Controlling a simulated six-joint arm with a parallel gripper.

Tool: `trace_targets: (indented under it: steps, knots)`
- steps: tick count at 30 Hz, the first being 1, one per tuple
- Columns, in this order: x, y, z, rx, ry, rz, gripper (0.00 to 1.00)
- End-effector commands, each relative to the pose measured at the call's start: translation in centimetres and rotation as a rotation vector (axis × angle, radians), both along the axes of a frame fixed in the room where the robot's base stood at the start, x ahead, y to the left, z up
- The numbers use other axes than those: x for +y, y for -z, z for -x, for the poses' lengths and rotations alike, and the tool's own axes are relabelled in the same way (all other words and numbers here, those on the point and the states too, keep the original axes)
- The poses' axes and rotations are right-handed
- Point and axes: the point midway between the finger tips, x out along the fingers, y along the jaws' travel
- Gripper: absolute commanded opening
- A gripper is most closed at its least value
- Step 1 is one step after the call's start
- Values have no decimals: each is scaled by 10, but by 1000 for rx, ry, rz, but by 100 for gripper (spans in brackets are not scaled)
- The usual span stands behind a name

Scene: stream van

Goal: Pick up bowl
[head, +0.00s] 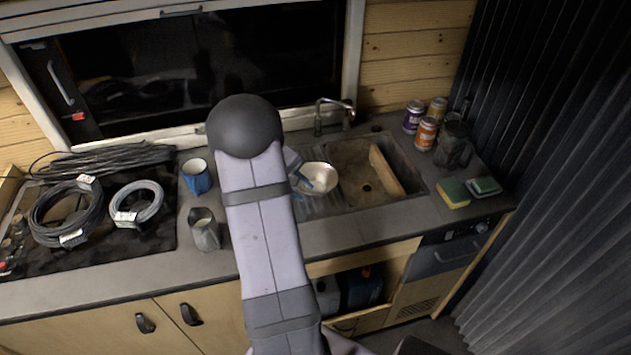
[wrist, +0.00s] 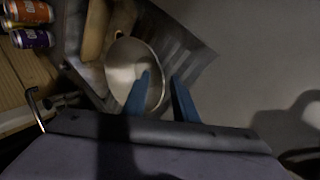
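The pale metal bowl (head: 321,173) sits at the left side of the sink, over the ridged drainer, in the head view. In the wrist view the bowl (wrist: 124,62) is upright and seen from above. My gripper (wrist: 160,77) has two blue fingers spread apart. One finger overlaps the bowl's inside and the other is outside it, with the right rim between them. The gap shows the gripper open; whether a finger touches the rim I cannot tell. In the head view my arm hides most of the gripper.
The sink basin (head: 345,160) holds a wooden board (head: 386,170). A faucet (head: 334,112) stands behind. Cans (head: 426,134) and sponges (head: 453,193) are at the right. A blue mug (head: 196,177), a glass (head: 204,230) and cable coils (head: 66,213) are at the left.

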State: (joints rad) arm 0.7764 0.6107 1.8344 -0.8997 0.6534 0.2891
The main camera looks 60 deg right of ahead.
Motion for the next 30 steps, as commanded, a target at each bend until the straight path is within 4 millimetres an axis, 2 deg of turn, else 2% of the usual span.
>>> trace_targets:
  steps: [4, 11, 12, 15, 30]
  knots:
    - [-5, 7, 2, 1, 1, 0, 26]
    - [-5, 9, 2, -1, 0, 0, 26]
    - [-5, 9, 2, -1, 0, 0, 24]
    - [-5, 9, 2, -1, -1, 0, 0]
    - [-5, 8, 2, 0, 1, 0, 0]
